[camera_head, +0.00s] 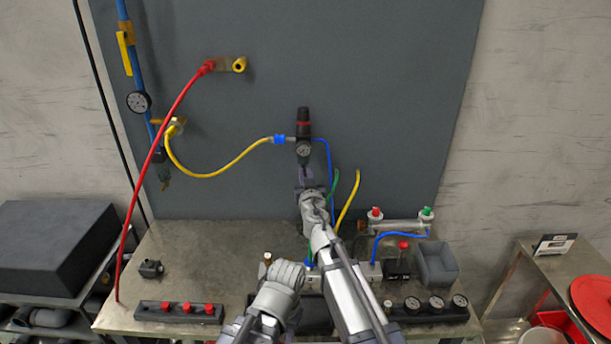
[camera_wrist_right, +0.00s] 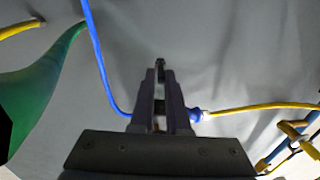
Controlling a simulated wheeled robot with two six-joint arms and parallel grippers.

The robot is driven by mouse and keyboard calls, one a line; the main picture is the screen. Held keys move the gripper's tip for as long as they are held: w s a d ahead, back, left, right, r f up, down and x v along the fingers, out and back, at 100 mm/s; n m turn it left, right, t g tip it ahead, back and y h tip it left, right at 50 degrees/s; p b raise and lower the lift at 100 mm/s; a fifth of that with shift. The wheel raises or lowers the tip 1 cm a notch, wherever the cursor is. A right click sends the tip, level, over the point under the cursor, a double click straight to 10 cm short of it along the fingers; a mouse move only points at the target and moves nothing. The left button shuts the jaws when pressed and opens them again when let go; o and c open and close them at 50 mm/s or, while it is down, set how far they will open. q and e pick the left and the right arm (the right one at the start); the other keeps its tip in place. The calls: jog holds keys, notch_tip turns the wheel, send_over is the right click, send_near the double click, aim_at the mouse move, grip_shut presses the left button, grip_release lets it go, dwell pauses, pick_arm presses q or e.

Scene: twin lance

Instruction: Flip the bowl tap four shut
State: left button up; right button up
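A black filter regulator (camera_head: 303,128) with a red band and a round gauge (camera_head: 303,150) hangs upright on the grey wall panel. My right gripper (camera_head: 305,177) is raised just below it, in line with its lower end. In the right wrist view the two dark fingers (camera_wrist_right: 160,95) stand close together with a narrow gap. Something small and dark shows at their tips and in the gap. I cannot tell whether they grip it. The bowl's tap is not clearly visible, hidden behind the fingers.
A yellow hose (camera_head: 214,174) joins the regulator from the left through a blue fitting (camera_head: 279,140). A blue hose (camera_head: 329,165) runs down on its right, beside green and yellow hoses. The bench (camera_head: 200,245) holds gauges, a manifold and a grey bin (camera_head: 437,264).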

grip_shut()
jog(key=shift+a+m+h, duration=0.3)
jog(key=shift+m+h, duration=0.2)
jog(key=shift+h, duration=0.3)
jog(key=shift+m+h, duration=0.3)
jog(key=shift+h, duration=0.2)
jog(key=o, duration=0.5)
grip_release()
